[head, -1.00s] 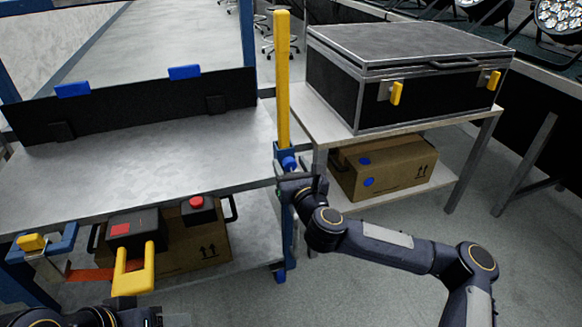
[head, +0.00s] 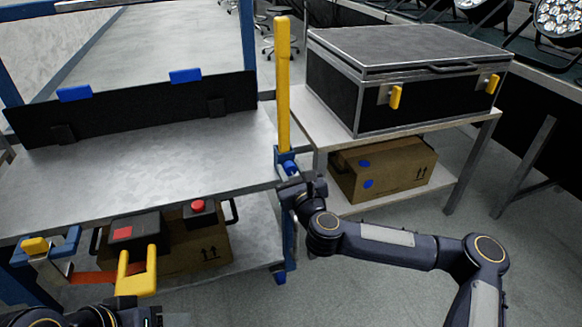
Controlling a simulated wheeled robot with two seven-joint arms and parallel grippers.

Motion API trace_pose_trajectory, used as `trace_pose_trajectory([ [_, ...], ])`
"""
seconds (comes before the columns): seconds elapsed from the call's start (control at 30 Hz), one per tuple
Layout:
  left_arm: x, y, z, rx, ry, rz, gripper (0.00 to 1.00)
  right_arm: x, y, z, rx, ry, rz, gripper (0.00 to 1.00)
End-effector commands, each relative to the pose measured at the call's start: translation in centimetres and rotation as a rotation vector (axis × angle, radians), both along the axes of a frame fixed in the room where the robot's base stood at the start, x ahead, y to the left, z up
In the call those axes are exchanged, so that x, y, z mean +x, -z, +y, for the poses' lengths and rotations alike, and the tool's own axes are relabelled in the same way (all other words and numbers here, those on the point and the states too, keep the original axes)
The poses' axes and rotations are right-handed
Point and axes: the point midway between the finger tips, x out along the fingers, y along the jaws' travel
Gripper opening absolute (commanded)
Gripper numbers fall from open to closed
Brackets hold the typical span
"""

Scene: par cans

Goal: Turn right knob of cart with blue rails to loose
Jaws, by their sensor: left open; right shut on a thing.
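The cart with blue rails fills the left side, with a grey metal top (head: 150,165). At its right front corner a yellow upright bar (head: 283,85) stands in a blue fitting (head: 286,157). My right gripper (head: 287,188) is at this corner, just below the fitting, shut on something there. The gripper hides most of what it holds, so the right knob and its setting cannot be made out.
A black case (head: 430,100) with yellow latches sits on a separate table (head: 410,128) at right, with a cardboard box (head: 390,170) below. Floor (head: 400,285) at lower right is clear.

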Motion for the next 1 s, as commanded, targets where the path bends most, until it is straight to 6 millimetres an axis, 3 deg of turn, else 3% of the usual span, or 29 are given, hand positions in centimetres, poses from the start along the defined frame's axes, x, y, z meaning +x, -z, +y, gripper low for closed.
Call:
trace_pose_trajectory([
  [0.4, 0.0, -1.9, 0.0, 0.000, 0.000, 0.000, 0.52, 0.0, -0.2, 0.0, -0.378, 0.002, -0.124, 0.07],
  [1.0, 0.0, -2.0, 0.0, 0.000, 0.000, 0.000, 0.52, -0.1, 0.1, 0.2, -0.919, 0.002, -0.301, 0.07],
])
